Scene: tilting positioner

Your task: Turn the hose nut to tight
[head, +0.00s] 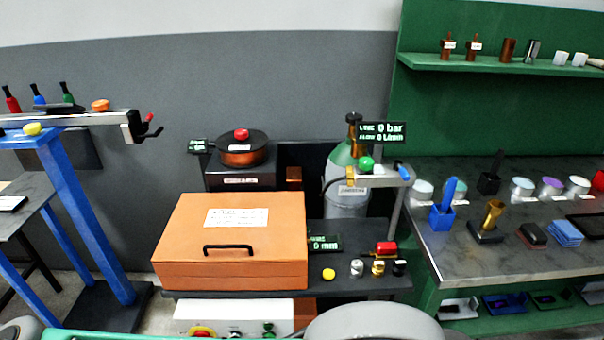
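A grey gas cylinder (346,200) with a green shoulder stands behind the dark bench in the head view. A brass valve (354,133) is on its top. A small brass fitting (350,177) at the left end of a grey bracket, where a dark hose (329,184) curves in, looks like the hose nut. It is too small to tell whether it is tight. A display (381,132) beside the valve reads 0 bar and 0 L/min. My gripper is not in view.
An orange case (231,243) and several small parts sit on the dark bench (345,235). A blue frame (85,205) stands left, a loaded green workbench (480,245) right.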

